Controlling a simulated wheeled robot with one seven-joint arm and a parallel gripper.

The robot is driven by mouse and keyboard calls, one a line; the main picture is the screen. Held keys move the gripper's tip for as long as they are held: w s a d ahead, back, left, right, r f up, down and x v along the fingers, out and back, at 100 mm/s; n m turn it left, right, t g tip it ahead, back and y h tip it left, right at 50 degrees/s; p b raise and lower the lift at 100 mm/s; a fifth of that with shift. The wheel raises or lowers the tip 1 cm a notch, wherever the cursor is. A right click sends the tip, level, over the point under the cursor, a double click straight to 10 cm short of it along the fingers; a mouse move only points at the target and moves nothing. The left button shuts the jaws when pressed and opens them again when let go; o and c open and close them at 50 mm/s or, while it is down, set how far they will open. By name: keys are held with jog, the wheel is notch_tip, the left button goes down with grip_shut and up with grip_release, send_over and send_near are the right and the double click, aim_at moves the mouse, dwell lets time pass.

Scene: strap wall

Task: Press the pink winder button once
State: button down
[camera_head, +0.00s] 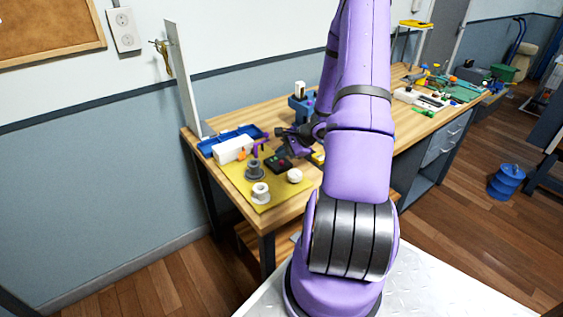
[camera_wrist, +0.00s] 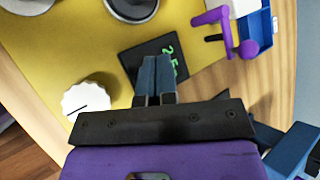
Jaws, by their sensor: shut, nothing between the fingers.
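My gripper (camera_wrist: 156,68) is shut and empty. In the wrist view its fingertips overlap the near part of a small black box (camera_wrist: 145,53) with green digits on its face. I cannot tell whether they touch it. The same dark box (camera_head: 277,164) shows in the head view on the yellow mat (camera_head: 236,174), just below and left of my gripper. I cannot make out a pink button in either view; part of the box is hidden behind my fingers.
A white ridged knob (camera_wrist: 88,99) is left of my fingers. A grey spool (camera_head: 254,171) and a white spool (camera_head: 261,194) stand on the mat. A purple piece (camera_wrist: 225,28) and a blue tray (camera_wrist: 257,25) are to the right in the wrist view.

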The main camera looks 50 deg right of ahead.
aim_at(282, 162)
jog(key=shift+f, duration=0.2)
jog(key=shift+f, duration=0.2)
jog(key=shift+f, duration=0.5)
dwell(1.0)
jog(key=shift+r, duration=0.95)
jog(key=shift+r, duration=0.1)
jog(key=shift+r, duration=2.4)
